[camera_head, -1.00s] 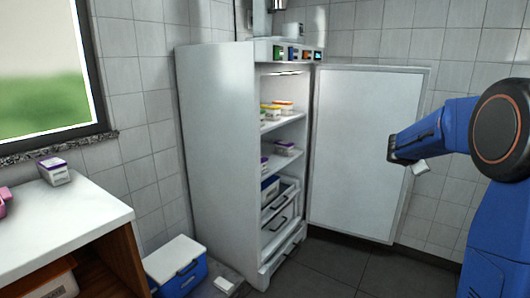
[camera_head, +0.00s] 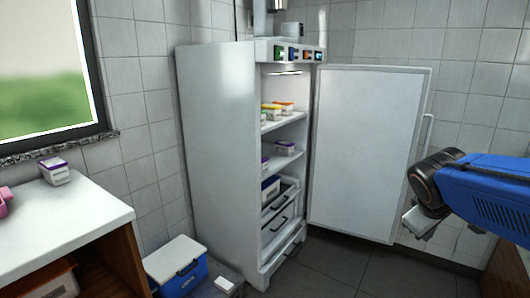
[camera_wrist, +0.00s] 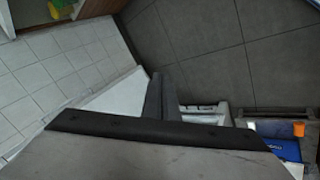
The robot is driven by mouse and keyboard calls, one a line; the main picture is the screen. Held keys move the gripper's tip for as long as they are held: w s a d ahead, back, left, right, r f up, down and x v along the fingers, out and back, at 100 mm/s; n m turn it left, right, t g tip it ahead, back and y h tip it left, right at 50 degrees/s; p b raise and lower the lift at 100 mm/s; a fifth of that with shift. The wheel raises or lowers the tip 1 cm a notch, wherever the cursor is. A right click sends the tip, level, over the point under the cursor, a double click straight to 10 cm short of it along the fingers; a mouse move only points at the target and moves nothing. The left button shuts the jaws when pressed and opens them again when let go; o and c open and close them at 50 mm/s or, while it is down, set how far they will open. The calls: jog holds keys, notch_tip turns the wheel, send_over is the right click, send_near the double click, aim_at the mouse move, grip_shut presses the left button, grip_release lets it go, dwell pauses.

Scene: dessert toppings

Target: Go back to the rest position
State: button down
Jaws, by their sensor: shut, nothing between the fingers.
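My gripper (camera_head: 418,222) is at the right of the head view, in front of the outer edge of the open fridge door (camera_head: 362,150). I cannot tell from this view how close it is to the door. In the wrist view its dark fingers (camera_wrist: 160,80) are together, with nothing seen between them. My blue arm reaches in from the right edge. The white fridge (camera_head: 215,150) stands open, with several tubs (camera_head: 277,110) on its upper shelf and drawers (camera_head: 278,225) at the bottom.
A white counter (camera_head: 75,222) at the left bears a purple-lidded tub (camera_head: 54,171) and a pink item (camera_head: 3,203). A blue cooler with a white lid (camera_head: 180,278) stands beside the fridge. Dark floor (camera_head: 345,265) is clear in front. The wrist view shows a shelf with items at top left.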

jog(key=s+a+f+m+y, duration=0.2)
jog(key=s+a+f, duration=0.1)
jog(key=s+a, duration=0.3)
jog(key=s+a+f+m+y, duration=0.2)
jog(key=s+a+f, duration=0.2)
jog(key=s, duration=0.5)
jog(key=shift+a+y, duration=0.4)
jog(key=shift+a, duration=0.45)
